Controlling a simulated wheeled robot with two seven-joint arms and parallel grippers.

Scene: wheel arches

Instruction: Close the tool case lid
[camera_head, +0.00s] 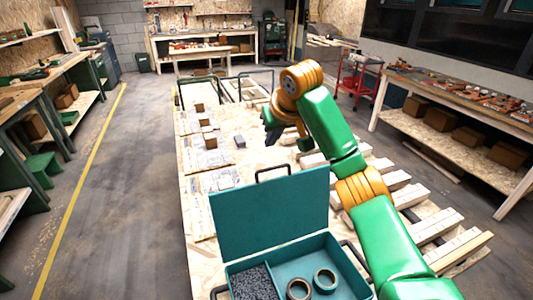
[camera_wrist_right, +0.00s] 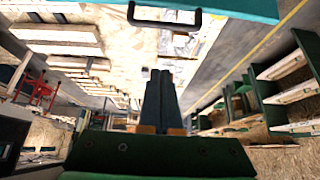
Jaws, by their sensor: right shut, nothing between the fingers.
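The teal tool case (camera_head: 340,279) stands on the near end of the wooden workbench. Its lid (camera_head: 270,212) is open and stands up, leaning back, with a dark handle (camera_head: 272,172) at its top edge. Inside the case are a grey speckled filling and two round rings. My right gripper (camera_head: 272,135) is beyond the lid and above it, apart from it, with its fingers pointing down. In the right wrist view its fingers (camera_wrist_right: 160,78) are shut and empty. The lid's edge (camera_wrist_right: 230,8) and handle (camera_wrist_right: 164,18) show at the top there. My left gripper is not in view.
The workbench (camera_head: 200,220) carries cut wood blocks and printed sheets on the left, and several pale planks (camera_head: 435,226) on the right. Dark wire handles or frames (camera_head: 256,77) stand at its far end. Open floor (camera_head: 130,190) lies to the left. A red cart (camera_head: 357,82) stands at the back right.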

